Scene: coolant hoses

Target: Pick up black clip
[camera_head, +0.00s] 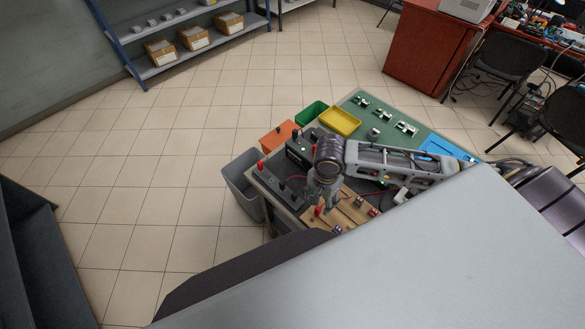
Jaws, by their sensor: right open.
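My right gripper (320,204) hangs pointing down over the near part of the green workbench (436,150), its jaws open and nothing seen between them. Below it lies a wooden board (350,211) with small red and dark pieces. To its left, a dark panel (270,180) carries a red piece (261,165) and small black upright pieces (282,186). One of these may be the black clip; they are too small to tell. My arm hides part of the bench. My left gripper is not in view.
A black box (299,152), an orange bin (279,136), a green bin (312,113) and a yellow tray (340,122) stand along the bench's far left side. A grey bin (241,181) stands on the floor beside it.

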